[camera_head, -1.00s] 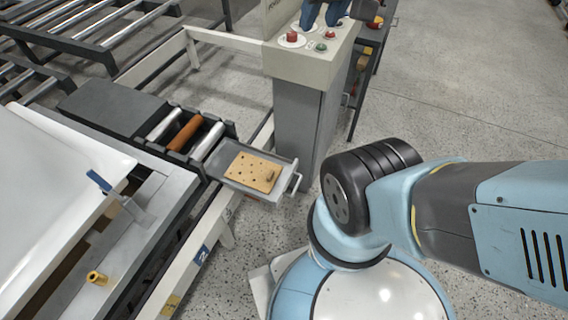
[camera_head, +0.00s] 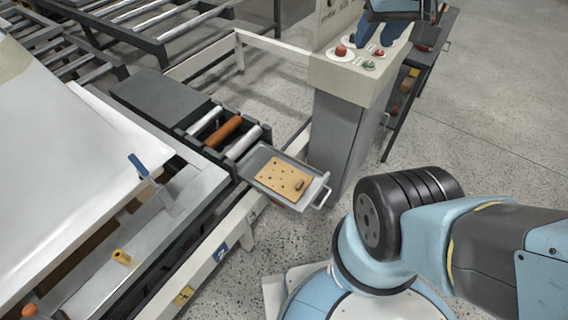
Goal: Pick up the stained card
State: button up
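The stained card (camera_head: 283,181) is a flat tan piece with several small dark spots. It lies in a shallow grey metal tray (camera_head: 253,166) with a handle at its right end, near the middle of the view. A small brown lump (camera_head: 299,185) sits on the card's right part. The card is uncovered, with nothing of mine touching it.
A grey control box (camera_head: 350,80) with red and green buttons stands behind the tray, with blue items on top. Rollers (camera_head: 224,133) adjoin the tray on the left. A white shell (camera_head: 60,130) on a frame fills the left. Speckled floor (camera_head: 480,110) is open at right.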

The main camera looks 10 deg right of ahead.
aim_at(288, 181)
jog(key=z, duration=0.8)
jog(key=k, duration=1.9)
jog(key=u, duration=0.6)
jog(key=i, duration=1)
jog(key=z, duration=0.1)
